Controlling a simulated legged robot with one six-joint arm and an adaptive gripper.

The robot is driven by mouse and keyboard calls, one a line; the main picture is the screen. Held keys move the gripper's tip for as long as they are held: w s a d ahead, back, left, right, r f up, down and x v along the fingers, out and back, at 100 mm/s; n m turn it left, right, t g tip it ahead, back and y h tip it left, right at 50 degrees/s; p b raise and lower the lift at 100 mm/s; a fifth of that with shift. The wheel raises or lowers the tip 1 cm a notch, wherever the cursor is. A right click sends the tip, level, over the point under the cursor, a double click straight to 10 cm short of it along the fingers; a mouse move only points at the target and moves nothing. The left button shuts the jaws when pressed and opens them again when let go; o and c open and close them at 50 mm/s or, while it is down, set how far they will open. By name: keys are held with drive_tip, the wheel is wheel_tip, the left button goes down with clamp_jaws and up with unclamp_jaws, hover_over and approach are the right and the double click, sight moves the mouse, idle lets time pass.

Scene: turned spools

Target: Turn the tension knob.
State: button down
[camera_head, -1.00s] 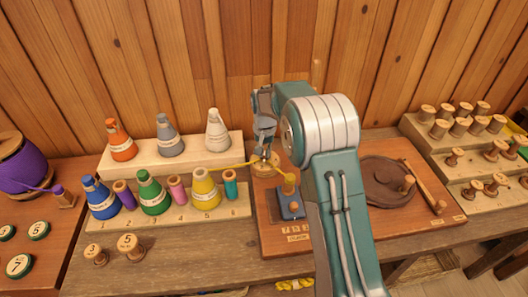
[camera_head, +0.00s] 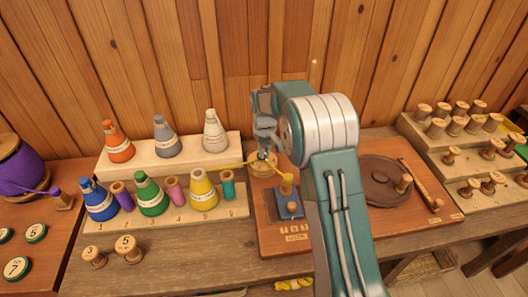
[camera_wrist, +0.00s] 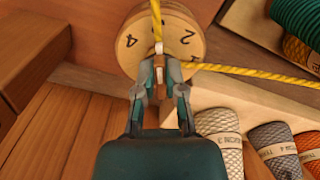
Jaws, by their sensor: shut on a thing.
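The tension knob (camera_head: 260,170) is a round light-wood disc on the reddish-brown board. In the wrist view the knob (camera_wrist: 185,40) shows the figures 4 and 2 on its face. My gripper (camera_head: 263,152) points down onto it from above. In the wrist view my gripper (camera_wrist: 160,80) is shut on the small upright grip at the knob's middle, which the fingers partly hide. A yellow thread (camera_wrist: 250,73) passes by the knob, and another stretch crosses in front of its face.
A yellow cone (camera_head: 204,192) stands left among several coloured cones and spools on a stepped rack (camera_head: 245,150). A blue block (camera_head: 288,205) with a post stands just in front of the knob. A brown disc (camera_head: 385,180) lies right of my arm; a spool rack (camera_head: 425,150) stands beyond.

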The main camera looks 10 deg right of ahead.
idle(0.5)
drive_tip(key=c, duration=0.7)
unclamp_jaws()
drive_tip(key=shift+w, duration=0.1)
drive_tip(key=shift+a, duration=0.1)
drive_tip(key=shift+r, duration=0.1)
wheel_tip(320, 180, up, 12)
drive_tip(key=shift+f, duration=0.2)
